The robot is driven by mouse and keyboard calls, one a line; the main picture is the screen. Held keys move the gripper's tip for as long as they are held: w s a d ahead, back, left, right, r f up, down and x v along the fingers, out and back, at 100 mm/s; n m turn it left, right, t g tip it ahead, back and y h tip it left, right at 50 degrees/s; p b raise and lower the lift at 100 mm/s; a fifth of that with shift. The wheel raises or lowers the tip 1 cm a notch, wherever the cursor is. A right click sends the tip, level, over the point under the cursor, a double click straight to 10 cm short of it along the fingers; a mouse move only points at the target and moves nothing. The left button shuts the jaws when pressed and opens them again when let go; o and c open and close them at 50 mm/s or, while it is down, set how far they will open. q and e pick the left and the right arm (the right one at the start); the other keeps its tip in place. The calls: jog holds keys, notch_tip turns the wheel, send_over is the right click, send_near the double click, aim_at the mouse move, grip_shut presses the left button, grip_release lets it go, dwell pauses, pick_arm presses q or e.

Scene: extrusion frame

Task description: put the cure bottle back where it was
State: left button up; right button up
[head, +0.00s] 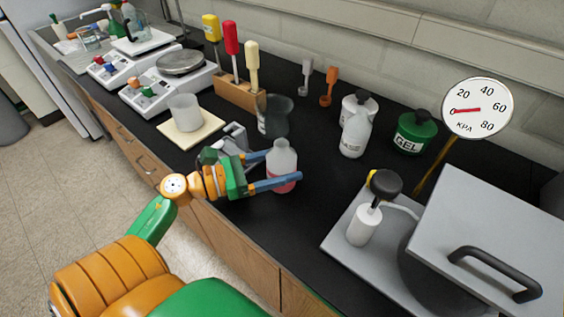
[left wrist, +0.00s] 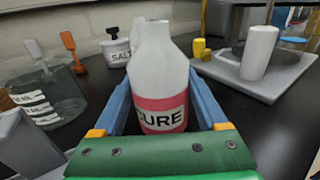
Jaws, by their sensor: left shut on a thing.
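The cure bottle (head: 283,158) is a pale bottle with a pink-red band. In the left wrist view the bottle (left wrist: 162,78) shows part of its label, "URE". My left gripper (head: 284,168) is shut on it, with one blue finger on each side. The bottle looks upright, near the bench's front edge. I cannot tell whether its base touches the bench. My right gripper is in neither view.
A glass beaker (head: 273,116) stands just behind the bottle. A white labelled bottle (head: 354,135) and a green GEL jar (head: 414,132) stand farther right. Black bench (head: 310,215) between is clear.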

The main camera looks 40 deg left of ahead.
pick_arm(q)
jog(key=shift+f, duration=0.2)
jog(key=o, duration=1.4)
jog(key=shift+r, duration=0.1)
jog(key=shift+r, duration=0.1)
jog(key=shift+s+a+b, duration=0.2)
jog(key=shift+s+b, duration=0.05)
jog(key=shift+b, duration=0.05)
jog(key=b+v, duration=0.4)
jog(key=v, duration=0.7)
jog(key=shift+s+a, duration=0.2)
